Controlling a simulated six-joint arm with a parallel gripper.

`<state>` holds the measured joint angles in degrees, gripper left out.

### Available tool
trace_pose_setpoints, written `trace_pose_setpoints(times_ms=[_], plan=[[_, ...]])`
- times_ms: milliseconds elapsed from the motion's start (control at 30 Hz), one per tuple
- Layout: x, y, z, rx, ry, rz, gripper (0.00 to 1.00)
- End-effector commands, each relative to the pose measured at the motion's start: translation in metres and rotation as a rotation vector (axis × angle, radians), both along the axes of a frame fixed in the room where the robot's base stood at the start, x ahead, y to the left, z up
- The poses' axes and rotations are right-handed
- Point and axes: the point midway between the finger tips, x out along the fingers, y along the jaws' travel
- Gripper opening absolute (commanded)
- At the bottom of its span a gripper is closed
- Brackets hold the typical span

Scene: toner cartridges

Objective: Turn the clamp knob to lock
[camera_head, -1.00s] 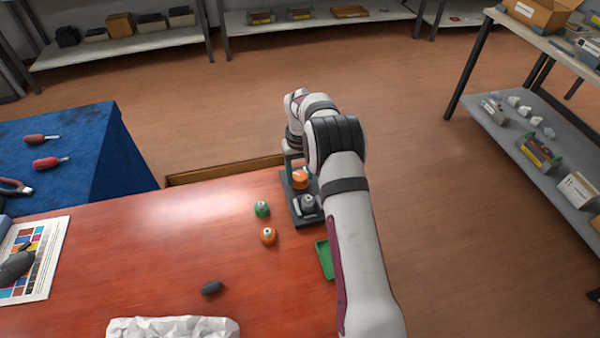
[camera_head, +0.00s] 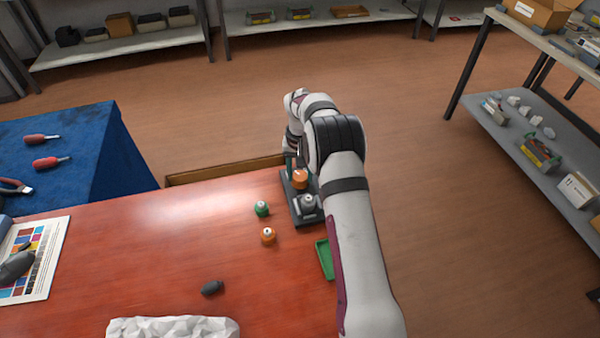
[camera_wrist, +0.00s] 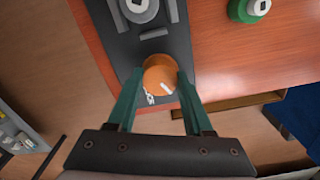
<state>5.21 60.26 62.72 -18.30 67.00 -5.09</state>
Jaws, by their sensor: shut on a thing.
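The orange clamp knob (camera_head: 300,179) stands on the dark clamp base (camera_head: 311,221) at the table's right back edge. In the wrist view the knob (camera_wrist: 160,78) sits between the green fingers of my gripper (camera_wrist: 160,86), which is shut on it. White marks show on the knob and just below it; I cannot read them. In the head view my arm hides part of the base and most of my gripper.
A green-capped piece (camera_head: 262,208) and an orange-capped piece (camera_head: 268,236) stand left of the base. A green tray (camera_head: 325,259) lies nearer, beside my arm. A dark grey object (camera_head: 212,288) and crumpled white material (camera_head: 172,328) lie at the front.

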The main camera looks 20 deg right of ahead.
Motion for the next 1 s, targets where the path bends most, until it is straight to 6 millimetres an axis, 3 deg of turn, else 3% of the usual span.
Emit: trace_pose_setpoints(times_ms=[1000], plan=[[0.0011,-0.0005,0.001,-0.001,-0.004,-0.945,0.0]])
